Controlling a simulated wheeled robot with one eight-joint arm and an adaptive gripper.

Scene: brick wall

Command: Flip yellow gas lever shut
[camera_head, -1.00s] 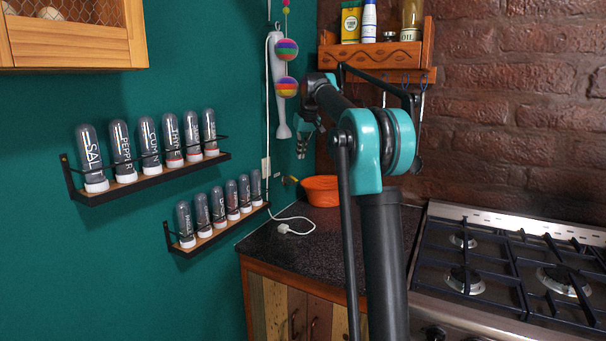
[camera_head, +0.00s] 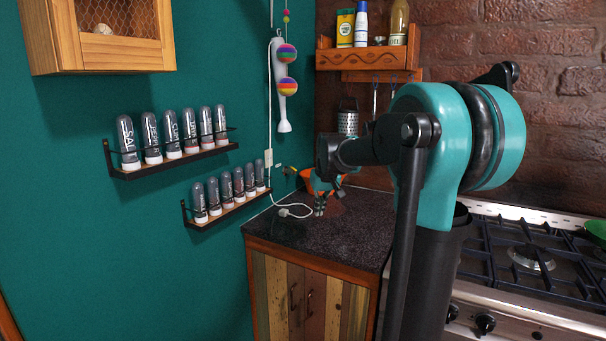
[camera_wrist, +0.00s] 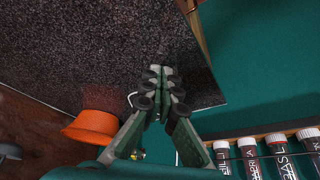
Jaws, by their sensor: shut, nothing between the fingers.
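In the wrist view a small yellowish fitting (camera_wrist: 138,154) shows at the bottom, partly hidden by my gripper, and may be the same thing. My gripper (camera_head: 320,208) points down over the dark counter, to the right of the yellow piece and apart from it. In the wrist view its fingertips (camera_wrist: 160,72) are together, with nothing between them.
An orange bowl (camera_wrist: 92,127) stands on the dark counter (camera_head: 345,238) close to my gripper. A white cable (camera_head: 293,211) lies at the counter's wall side. Spice racks (camera_head: 228,208) project from the wall at left. The stove (camera_head: 520,290) is at right.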

